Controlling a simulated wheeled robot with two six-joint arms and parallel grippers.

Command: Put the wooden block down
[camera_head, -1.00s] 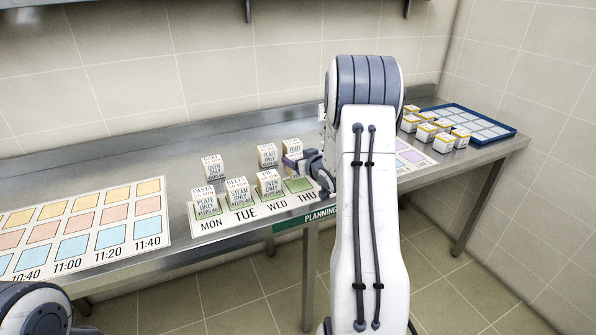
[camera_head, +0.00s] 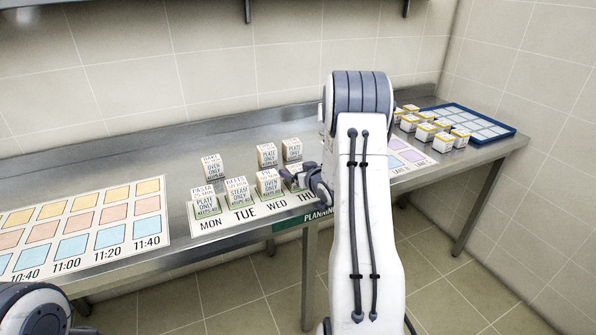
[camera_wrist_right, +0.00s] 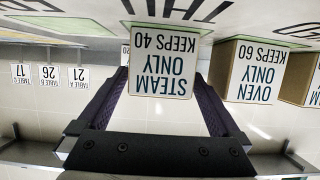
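A block lettered STEAM ONLY, KEEPS 40 (camera_wrist_right: 162,70) sits between my right gripper's fingers in the right wrist view, which is upside down. Both dark fingers of the right gripper (camera_wrist_right: 162,98) appear to lie against its sides. It is by the THU lettering, over or on the green square there; I cannot tell whether its base touches. My left gripper is out of view.
PLATE ONLY (camera_head: 207,202) and STEAM ONLY (camera_head: 237,194) blocks stand on MON and TUE. Another OVEN ONLY block (camera_head: 211,166) and two PLATE ONLY blocks (camera_head: 267,156) (camera_head: 292,150) stand behind. A timed card (camera_head: 105,223) lies left; yellow-trimmed boxes (camera_head: 443,142) and a blue tray (camera_head: 511,132) are right.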

